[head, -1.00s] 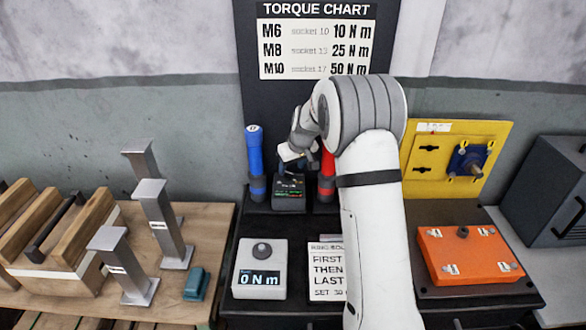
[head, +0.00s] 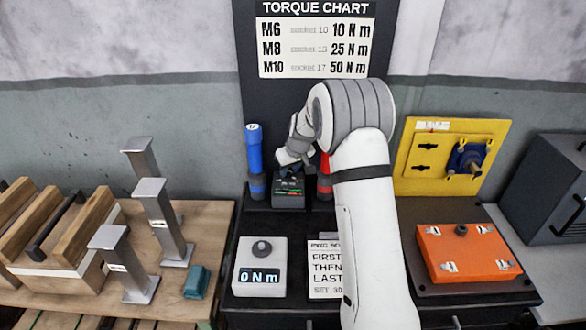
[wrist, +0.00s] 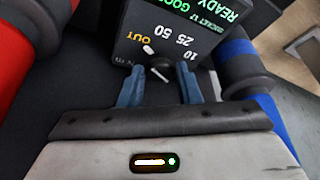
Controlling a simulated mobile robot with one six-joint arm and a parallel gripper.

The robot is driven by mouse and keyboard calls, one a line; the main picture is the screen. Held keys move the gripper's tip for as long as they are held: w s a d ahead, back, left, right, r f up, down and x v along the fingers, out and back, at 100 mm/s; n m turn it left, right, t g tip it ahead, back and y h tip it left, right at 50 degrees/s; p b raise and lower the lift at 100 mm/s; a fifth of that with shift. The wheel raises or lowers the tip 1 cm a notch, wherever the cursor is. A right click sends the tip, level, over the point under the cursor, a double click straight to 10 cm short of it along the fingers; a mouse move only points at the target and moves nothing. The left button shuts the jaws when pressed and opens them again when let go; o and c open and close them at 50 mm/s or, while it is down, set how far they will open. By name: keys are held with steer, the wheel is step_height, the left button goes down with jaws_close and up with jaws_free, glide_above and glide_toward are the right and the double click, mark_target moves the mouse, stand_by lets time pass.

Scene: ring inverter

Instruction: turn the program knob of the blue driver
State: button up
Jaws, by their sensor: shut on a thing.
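The blue driver (head: 254,160) stands upright in the dark rack, left of a small dark control box (head: 289,194). In the wrist view the driver's blue and black body (wrist: 240,62) is at the right. The box's face appears upside down there, with green GOOD and READY text, OUT, and the numbers 10, 25 and 50. My gripper (wrist: 160,88) has its blue fingers on either side of the small program knob (wrist: 160,70) and is shut on it. The contact itself is partly hidden. In the head view my gripper (head: 283,166) is over the box.
A red driver (head: 325,178) stands close on the box's right, partly behind my arm. A 0 N m display unit (head: 260,268) and a printed card (head: 325,270) lie in front. An orange case (head: 465,255) sits at the right.

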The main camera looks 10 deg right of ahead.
steer(key=shift+c, duration=0.7)
steer(key=shift+d, duration=0.3)
steer(key=shift+a, duration=0.3)
